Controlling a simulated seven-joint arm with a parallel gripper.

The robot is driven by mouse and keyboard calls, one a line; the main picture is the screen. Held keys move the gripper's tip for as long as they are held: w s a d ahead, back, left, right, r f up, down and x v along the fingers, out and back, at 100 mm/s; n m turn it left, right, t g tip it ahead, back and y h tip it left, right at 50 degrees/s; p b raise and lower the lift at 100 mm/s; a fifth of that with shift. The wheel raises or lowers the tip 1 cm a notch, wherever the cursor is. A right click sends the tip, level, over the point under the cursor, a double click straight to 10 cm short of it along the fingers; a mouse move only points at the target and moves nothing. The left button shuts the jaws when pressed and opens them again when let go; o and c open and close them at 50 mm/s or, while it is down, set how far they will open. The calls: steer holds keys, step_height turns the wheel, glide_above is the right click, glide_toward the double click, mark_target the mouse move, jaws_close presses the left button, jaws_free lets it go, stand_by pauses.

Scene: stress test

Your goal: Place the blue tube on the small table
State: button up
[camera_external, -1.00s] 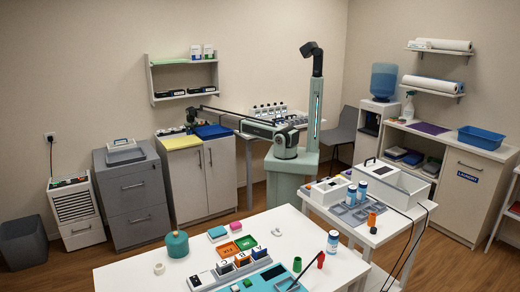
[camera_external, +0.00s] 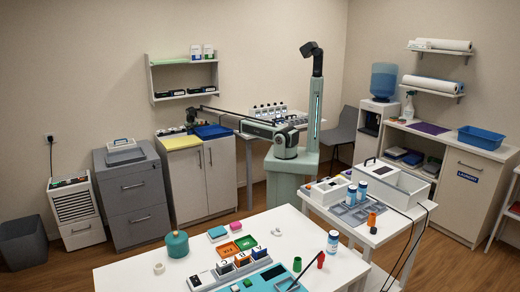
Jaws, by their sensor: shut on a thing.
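I cannot pick out a blue tube for certain. A small white table (camera_external: 338,222) stands right of centre, with grey trays and blue-and-white bottles (camera_external: 362,190) on it. Another blue-and-white bottle (camera_external: 333,242) stands at the right of the front table. I cannot tell which table is the one named.
A blue tray (camera_external: 214,132) lies on the cabinet, right of the yellow mat (camera_external: 181,143). A wall shelf (camera_external: 184,94) with boxes is above. The white front table (camera_external: 130,277) holds coloured trays, a green jar (camera_external: 177,243) and a rack. A grey drawer cabinet (camera_external: 134,195) stands at left.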

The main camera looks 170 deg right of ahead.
step_height(320, 180, up, 10)
stand_by(0.5)
steer(key=shift+f, duration=0.1)
